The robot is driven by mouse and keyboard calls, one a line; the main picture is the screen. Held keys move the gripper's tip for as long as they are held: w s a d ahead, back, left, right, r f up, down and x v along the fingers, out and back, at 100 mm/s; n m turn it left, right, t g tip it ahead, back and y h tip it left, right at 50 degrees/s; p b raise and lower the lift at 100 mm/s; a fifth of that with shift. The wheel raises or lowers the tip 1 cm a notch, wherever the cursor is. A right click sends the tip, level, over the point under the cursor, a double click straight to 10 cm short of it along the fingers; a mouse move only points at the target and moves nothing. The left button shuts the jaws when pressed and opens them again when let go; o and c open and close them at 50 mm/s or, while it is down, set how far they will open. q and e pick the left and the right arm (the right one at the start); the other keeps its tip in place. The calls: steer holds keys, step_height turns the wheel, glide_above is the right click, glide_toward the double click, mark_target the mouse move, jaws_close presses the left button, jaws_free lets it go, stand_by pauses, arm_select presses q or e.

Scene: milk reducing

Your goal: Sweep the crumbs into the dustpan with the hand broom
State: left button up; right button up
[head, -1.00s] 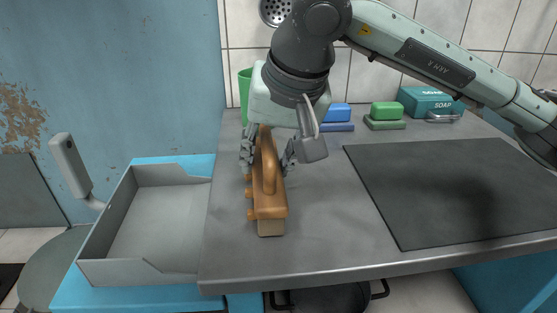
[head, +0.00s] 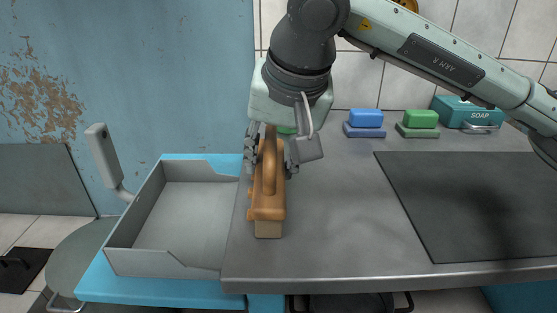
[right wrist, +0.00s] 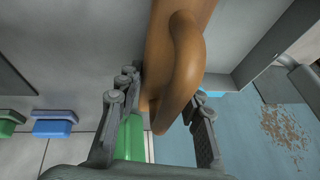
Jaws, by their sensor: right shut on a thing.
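The orange-brown hand broom (head: 267,205) stands on the grey counter close to its left edge, bristles down. My right gripper (head: 271,155) is shut on its handle, with a finger on either side; the right wrist view also shows the brown handle (right wrist: 185,70) between the fingers. A few small orange-brown crumbs (head: 250,213) show along the broom's left side. The rest of that strip is hidden by the broom and fingers. The grey dustpan (head: 185,220) lies on a blue surface left of the counter, its open side against the counter edge. My left gripper is not in view.
A dark flat panel (head: 470,200) covers the right of the counter. Blue (head: 366,118) and green (head: 420,119) sponges and a teal soap box (head: 468,112) stand at the back. A green object (right wrist: 130,138) is behind the gripper. The middle counter is clear.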

steer(key=shift+a+b, duration=0.3)
steer(key=shift+a, duration=1.5)
steer(key=a+b, duration=0.1)
steer(key=a, duration=0.2)
steer(key=shift+a, duration=0.3)
step_height(320, 180, up, 7)
steer(key=p, duration=0.3)
steer(key=shift+p, duration=0.4)
